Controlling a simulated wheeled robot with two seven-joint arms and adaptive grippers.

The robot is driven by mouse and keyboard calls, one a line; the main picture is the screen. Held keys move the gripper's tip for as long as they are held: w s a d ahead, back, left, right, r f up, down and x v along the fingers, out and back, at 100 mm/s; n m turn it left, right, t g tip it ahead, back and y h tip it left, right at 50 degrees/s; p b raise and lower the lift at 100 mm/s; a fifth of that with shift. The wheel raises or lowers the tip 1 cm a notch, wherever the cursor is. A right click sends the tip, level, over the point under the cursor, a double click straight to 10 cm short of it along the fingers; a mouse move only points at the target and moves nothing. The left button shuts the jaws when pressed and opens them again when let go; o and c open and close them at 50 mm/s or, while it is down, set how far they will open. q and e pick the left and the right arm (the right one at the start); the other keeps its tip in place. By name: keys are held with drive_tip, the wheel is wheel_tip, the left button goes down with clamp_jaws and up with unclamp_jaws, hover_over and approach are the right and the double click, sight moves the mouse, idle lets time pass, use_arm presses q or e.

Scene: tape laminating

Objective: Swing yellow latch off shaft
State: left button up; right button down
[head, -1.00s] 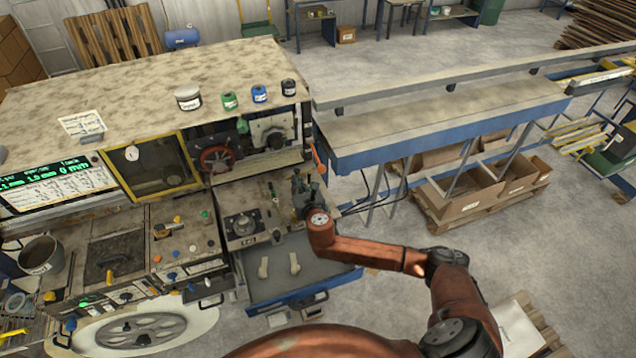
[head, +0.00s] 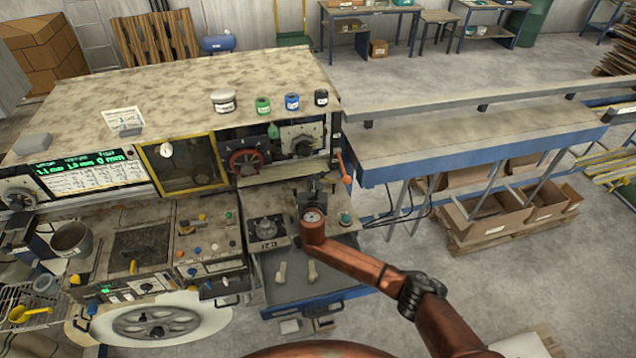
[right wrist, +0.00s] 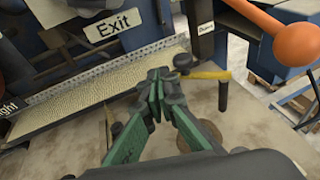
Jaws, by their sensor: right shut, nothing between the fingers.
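The yellow latch (right wrist: 208,75) shows in the right wrist view as a flat bar just right of my fingertips. Its left end lies by a dark round knob or shaft end (right wrist: 183,63), and a dark upright pin (right wrist: 223,96) stands at its right end. My right gripper (right wrist: 157,78) is shut and empty, its green-sided fingers together left of the latch. Whether a finger touches the latch I cannot tell. In the head view my right gripper (head: 313,187) is over the machine's right-hand worktop; the latch cannot be made out there. My left gripper is not in view.
A lever with an orange ball (right wrist: 284,36) reaches in at the upper right of the wrist view. An "Exit" label (right wrist: 113,27) sits above a pale textured strip (right wrist: 105,90). An open drawer (head: 300,291) with two pale pieces lies below the worktop.

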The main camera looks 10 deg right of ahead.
drive_tip(key=shift+w+d, duration=0.1)
drive_tip(key=shift+w, duration=0.1)
idle(0.5)
drive_tip(key=shift+s+a+p, duration=0.35)
drive_tip(key=shift+s+p, duration=0.05)
drive_tip(key=shift+s, duration=0.05)
drive_tip(key=s+a, duration=0.1)
drive_tip(key=s+a+p, duration=0.1)
drive_tip(key=shift+s, duration=0.35)
drive_tip(key=s+a, duration=0.1)
drive_tip(key=s, duration=0.1)
drive_tip(key=s+a+r+b, duration=0.1)
drive_tip(key=s+a, duration=0.1)
drive_tip(key=shift+s+a, duration=0.3)
use_arm(q)
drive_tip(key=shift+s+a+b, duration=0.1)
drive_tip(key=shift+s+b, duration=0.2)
drive_tip(key=shift+b, duration=0.2)
use_arm(e)
drive_tip(key=s+a, duration=0.1)
drive_tip(key=s+r, duration=0.1)
drive_tip(key=s, duration=0.1)
drive_tip(key=shift+a+r, duration=0.1)
drive_tip(key=shift+a, duration=0.3)
drive_tip(key=shift+d, duration=0.1)
